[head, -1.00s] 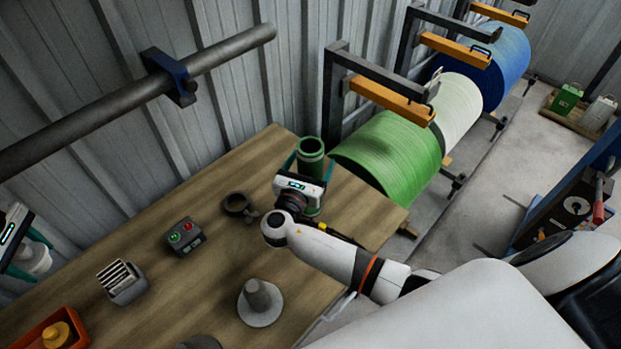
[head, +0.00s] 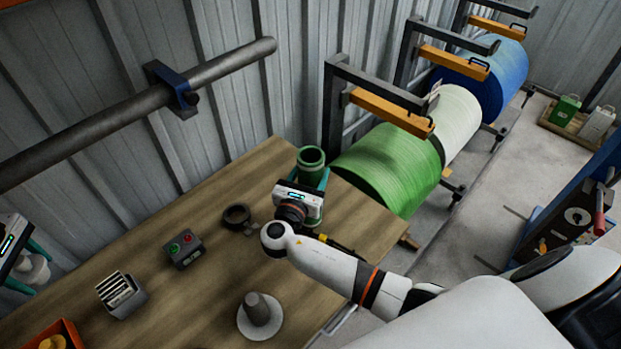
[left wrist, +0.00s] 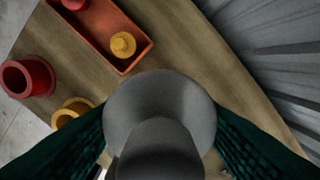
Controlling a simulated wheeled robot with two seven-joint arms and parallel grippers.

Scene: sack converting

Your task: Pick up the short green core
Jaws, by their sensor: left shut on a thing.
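A green core (head: 311,160), a hollow upright cylinder, stands at the far end of the table in the head view. My right gripper (head: 313,180) is at it, with teal fingers beside the core; the wrist hides its lower part, and I cannot tell whether the fingers press on it. My left gripper (head: 28,262) is at the left edge of the head view, shut on a grey flanged piece (left wrist: 160,120), which fills the middle of the left wrist view between the teal fingers.
The wooden table (head: 205,290) holds a dark ring (head: 236,216), a button box (head: 184,249), a slotted holder (head: 121,294) and a grey post on a round base (head: 260,313). An orange tray (left wrist: 98,40), a red core (left wrist: 27,77) and a yellow core (left wrist: 72,112) lie below my left gripper.

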